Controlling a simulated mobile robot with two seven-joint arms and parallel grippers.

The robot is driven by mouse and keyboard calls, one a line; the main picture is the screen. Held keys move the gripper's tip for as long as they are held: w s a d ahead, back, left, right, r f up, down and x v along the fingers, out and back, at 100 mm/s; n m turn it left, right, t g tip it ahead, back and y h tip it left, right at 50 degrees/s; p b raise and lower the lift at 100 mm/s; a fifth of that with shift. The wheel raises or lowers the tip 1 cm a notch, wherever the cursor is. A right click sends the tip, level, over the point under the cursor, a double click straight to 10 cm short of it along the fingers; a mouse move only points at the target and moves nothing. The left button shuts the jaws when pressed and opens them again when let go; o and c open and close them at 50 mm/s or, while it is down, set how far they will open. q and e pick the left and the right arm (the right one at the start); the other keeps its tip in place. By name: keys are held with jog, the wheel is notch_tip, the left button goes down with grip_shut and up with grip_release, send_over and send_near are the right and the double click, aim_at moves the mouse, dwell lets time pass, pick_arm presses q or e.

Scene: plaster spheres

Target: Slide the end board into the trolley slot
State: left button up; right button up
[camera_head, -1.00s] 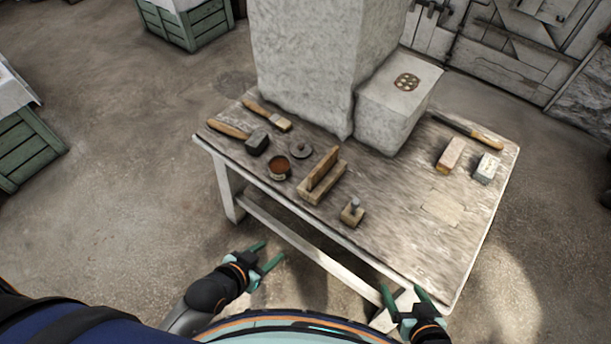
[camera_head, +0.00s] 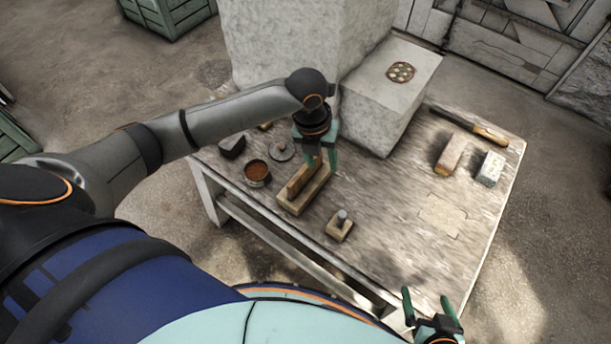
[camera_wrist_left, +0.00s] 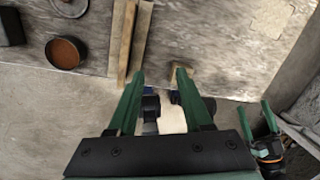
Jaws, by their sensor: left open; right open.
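A thin upright wooden board (camera_head: 301,182), which I take to be the end board, stands along a flat wooden base (camera_head: 311,197) on the table. Both also show at the top of the left wrist view, the board (camera_wrist_left: 141,38) beside the base (camera_wrist_left: 122,40). I cannot tell which part is the trolley slot. My left gripper (camera_head: 319,158) is open above the far end of the board and hides part of it. In the wrist view its fingers (camera_wrist_left: 161,75) are apart, with nothing gripped. My right gripper (camera_head: 430,305) is open and empty at the table's front edge.
On the worktable (camera_head: 390,205) are a small block with a peg (camera_head: 340,225), a brown-filled tin (camera_head: 257,173), a round lid (camera_head: 281,151), two blocks (camera_head: 451,155) (camera_head: 490,168) and a long-handled tool (camera_head: 470,127). A pale stone block (camera_head: 388,105) stands behind. The table's right front is clear.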

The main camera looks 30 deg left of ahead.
aim_at(304, 168)
pick_arm(q)
jog(key=w+a+r+m+g+y, duration=0.1)
jog(key=a+r+m+y, duration=0.15)
jog(key=a+m, duration=0.2)
jog(key=shift+n+h, duration=0.25)
jog(key=shift+h, duration=0.2)
notch_tip(304, 168, down, 12)
jog(key=shift+a+r+b, duration=0.1)
jog(key=shift+a+b, duration=0.05)
jog(key=shift+b, duration=1)
grip_shut()
